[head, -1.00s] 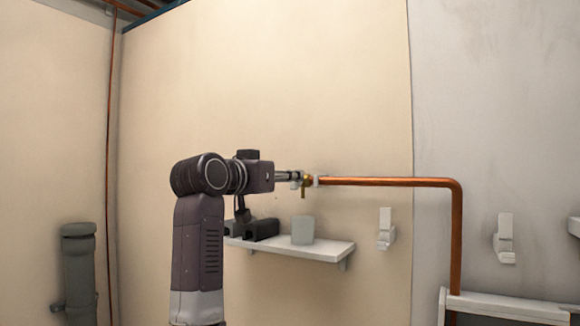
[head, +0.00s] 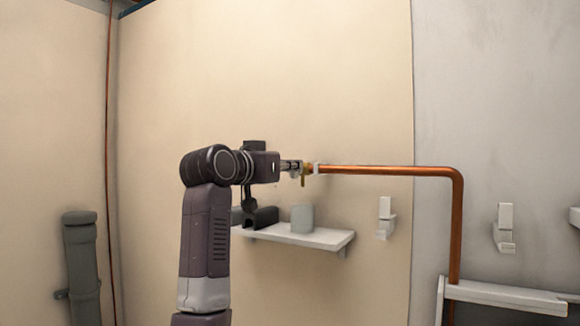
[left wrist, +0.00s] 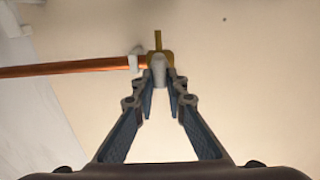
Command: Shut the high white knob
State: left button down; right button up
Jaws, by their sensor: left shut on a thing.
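The high white knob (left wrist: 159,72) sits on a brass valve (left wrist: 167,59) at the end of a copper pipe (head: 390,171). In the left wrist view the knob is between the fingertips of my left gripper (left wrist: 159,82), which is shut on it. In the head view the left gripper (head: 297,166) reaches the brass valve (head: 308,168) from the left, and its fingers mostly hide the knob. A short brass spout points down from the valve in the head view. My right gripper is not in view.
A white shelf (head: 325,240) below the valve holds a grey-white container (head: 302,218) and a dark object (head: 262,216). White wall brackets (head: 385,218) (head: 504,228) hang to the right. A grey-green pipe (head: 82,265) stands at the left. The wall above the arm is clear.

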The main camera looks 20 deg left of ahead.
pick_arm(q)
jog(key=shift+m, duration=0.3)
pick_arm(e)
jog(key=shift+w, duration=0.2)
pick_arm(q)
jog(key=shift+d+f+m, duration=0.15)
jog(key=shift+f+m, duration=0.05)
jog(key=shift+m, duration=2.65)
jog(key=shift+d+f+m, duration=0.15)
jog(key=shift+d+m, duration=0.05)
jog(key=shift+m, duration=2.7)
jog(key=shift+d+f+m, duration=0.15)
jog(key=shift+f+m, duration=0.05)
jog(key=shift+m, duration=2.65)
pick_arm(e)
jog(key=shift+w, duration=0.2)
pick_arm(q)
jog(key=c, duration=1.9)
grip_release()
jog(key=shift+c, duration=0.2)
jog(key=shift+s, duration=0.15)
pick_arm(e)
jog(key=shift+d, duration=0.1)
